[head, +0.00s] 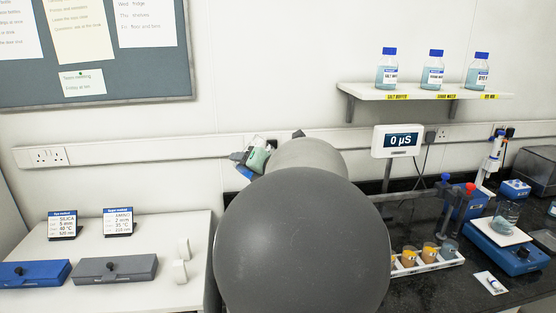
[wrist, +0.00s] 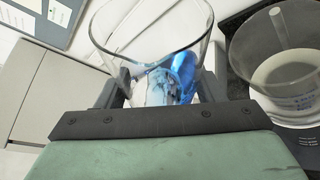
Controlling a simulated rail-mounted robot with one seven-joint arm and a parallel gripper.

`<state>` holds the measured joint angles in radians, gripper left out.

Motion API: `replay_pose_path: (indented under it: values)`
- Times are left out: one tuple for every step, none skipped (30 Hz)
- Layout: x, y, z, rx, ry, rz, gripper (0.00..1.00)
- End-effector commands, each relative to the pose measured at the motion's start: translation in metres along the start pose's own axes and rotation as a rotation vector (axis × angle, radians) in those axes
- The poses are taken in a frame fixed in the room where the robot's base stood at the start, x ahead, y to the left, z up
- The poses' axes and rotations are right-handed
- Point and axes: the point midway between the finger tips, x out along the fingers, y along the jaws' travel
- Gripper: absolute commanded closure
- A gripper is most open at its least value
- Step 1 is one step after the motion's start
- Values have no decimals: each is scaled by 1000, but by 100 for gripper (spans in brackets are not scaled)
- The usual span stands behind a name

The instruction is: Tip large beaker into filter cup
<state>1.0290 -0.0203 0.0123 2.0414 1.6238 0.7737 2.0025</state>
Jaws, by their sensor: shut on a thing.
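A large clear glass beaker (wrist: 150,45) is between the two fingers of my gripper (wrist: 168,80) in the wrist view, and the gripper is shut on it. Blue and white show through its glass; I cannot tell whether this is content or things behind. In the head view my gripper (head: 256,158) shows only as a small green and grey part behind my arm.
A scale (head: 510,250) carries a small beaker (head: 507,213) at right. A white rack (head: 430,262) with several vials stands on the dark bench. A shelf (head: 420,91) holds three bottles. The left white bench (head: 110,245) holds two flat boxes and has bare room.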

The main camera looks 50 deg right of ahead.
Motion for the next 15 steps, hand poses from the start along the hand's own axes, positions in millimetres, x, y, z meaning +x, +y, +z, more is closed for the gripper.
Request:
replay_pose_path:
  values:
    - [0,-3,-1,27,-2,10,65]
    - [0,-2,-1,45,-2,19,65]
    - [0,-2,-2,69,-2,29,65]
    - [1,-2,-2,88,-3,36,65]
    - [1,-3,-3,105,-2,43,65]
    - [1,-3,-4,130,-2,53,65]
    - [2,-3,-4,147,-2,60,65]
    - [2,-3,-5,165,-2,68,65]
    - [2,-3,-6,190,-2,78,65]
    - [1,0,-2,207,-2,85,65]
    - [0,2,0,225,-3,92,65]
    - [-1,4,1,246,-3,102,65]
    - [-1,6,2,262,-2,109,65]
    - [-1,6,2,275,-2,114,65]
    - [-2,6,3,291,-3,120,65]
